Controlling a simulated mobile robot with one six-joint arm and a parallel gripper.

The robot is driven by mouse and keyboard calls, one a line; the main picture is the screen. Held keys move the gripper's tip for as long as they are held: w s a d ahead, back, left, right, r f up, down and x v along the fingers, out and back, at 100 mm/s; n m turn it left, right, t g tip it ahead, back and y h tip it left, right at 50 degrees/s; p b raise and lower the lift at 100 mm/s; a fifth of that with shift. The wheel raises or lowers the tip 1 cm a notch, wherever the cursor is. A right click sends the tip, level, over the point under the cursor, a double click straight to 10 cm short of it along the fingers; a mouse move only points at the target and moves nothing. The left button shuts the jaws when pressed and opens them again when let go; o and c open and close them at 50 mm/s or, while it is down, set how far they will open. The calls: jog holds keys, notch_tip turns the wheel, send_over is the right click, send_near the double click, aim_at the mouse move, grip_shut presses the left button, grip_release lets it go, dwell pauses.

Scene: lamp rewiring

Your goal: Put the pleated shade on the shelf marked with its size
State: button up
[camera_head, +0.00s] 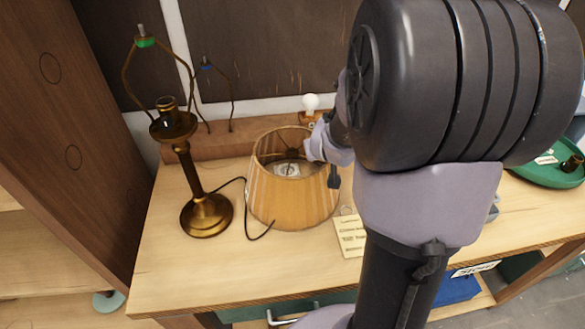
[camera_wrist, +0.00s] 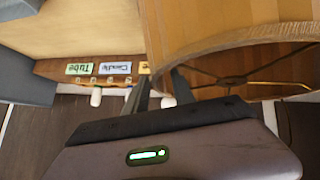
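The tan pleated shade (camera_head: 290,205) stands on the wooden table beside the brass lamp, its open top showing a wire spider inside. My gripper (camera_head: 318,145) is at the shade's upper right rim, partly hidden behind my arm. In the wrist view, the shade (camera_wrist: 215,40) fills the upper right. My gripper's two dark fingers (camera_wrist: 163,82) are apart there, at the rim, with a gap between them; the right finger overlaps the shade's inside. Whether either finger touches the wall cannot be told. A shelf label (camera_head: 476,269) under the table is hard to read.
The brass lamp (camera_head: 195,170) with its harp and cord stands close left of the shade. A bulb rack (camera_head: 225,143) runs along the back. A written card (camera_head: 350,236) lies right of the shade, and a green tray (camera_head: 555,170) is farther right. A tall wooden cabinet (camera_head: 75,130) is at left.

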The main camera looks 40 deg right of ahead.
jog(key=shift+x, duration=0.9)
jog(key=shift+d+r, duration=0.15)
jog(key=shift+r, duration=0.1)
jog(key=shift+s+a+r, duration=0.25)
jog(key=shift+s+a, duration=0.05)
jog(key=shift+a, duration=0.05)
jog(key=shift+c, duration=0.4)
jog(key=shift+s+a, duration=0.1)
jog(key=c, duration=0.4)
jog(key=shift+f, duration=0.1)
grip_shut()
